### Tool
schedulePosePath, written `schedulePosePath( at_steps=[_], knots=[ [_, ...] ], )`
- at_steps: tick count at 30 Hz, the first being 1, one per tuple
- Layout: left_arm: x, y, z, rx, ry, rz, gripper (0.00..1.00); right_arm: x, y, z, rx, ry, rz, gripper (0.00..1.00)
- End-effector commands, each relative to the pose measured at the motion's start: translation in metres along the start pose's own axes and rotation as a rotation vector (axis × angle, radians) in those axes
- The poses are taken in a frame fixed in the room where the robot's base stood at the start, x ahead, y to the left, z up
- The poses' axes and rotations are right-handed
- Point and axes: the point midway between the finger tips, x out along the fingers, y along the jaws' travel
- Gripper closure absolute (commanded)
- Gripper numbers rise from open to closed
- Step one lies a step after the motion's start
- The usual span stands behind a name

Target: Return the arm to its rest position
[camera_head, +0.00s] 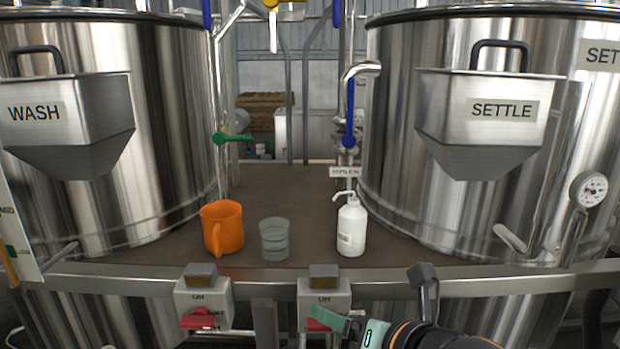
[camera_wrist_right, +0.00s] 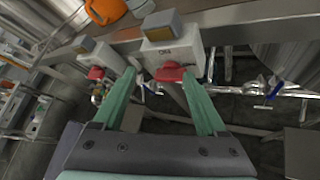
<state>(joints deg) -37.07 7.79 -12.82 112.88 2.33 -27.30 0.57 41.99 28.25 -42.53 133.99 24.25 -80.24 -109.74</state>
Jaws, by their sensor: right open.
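My right arm (camera_head: 440,338) comes in from the lower right in the head view. Its gripper (camera_head: 340,320) has green fingers and is in front of the right switch box (camera_head: 325,292), partly covering the red handle (camera_head: 316,326) there. In the right wrist view my right gripper (camera_wrist_right: 159,76) is open, with nothing held between its fingers. The red handle (camera_wrist_right: 172,74) appears between the fingertips; I cannot tell whether they touch it. My left gripper is not in view.
A steel rail (camera_head: 420,284) runs across the front. Behind it stand an orange jug (camera_head: 222,228), a clear beaker (camera_head: 274,240) and a white pump bottle (camera_head: 351,228). Steel tanks labelled WASH (camera_head: 165,110) and SETTLE (camera_head: 400,110) flank them. A left switch box (camera_head: 203,292) hangs nearby.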

Motion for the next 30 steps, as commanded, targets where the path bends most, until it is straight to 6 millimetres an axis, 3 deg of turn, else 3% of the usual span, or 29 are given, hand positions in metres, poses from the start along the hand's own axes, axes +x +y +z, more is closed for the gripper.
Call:
schedulePosePath(
  at_steps=[8,14,21,30],
  knots=[
    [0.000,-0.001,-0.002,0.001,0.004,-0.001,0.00,0.004,-0.056,-0.066,0.817,0.052,-0.132,0.25],
    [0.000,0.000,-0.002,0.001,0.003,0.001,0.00,-0.009,-0.112,-0.125,1.441,0.001,-0.327,0.25],
    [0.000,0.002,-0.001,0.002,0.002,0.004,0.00,-0.049,-0.180,-0.207,2.106,-0.224,-0.634,0.25],
    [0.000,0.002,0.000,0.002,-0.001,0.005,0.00,-0.121,-0.237,-0.292,2.598,-0.695,-0.967,0.25]
  ],
)
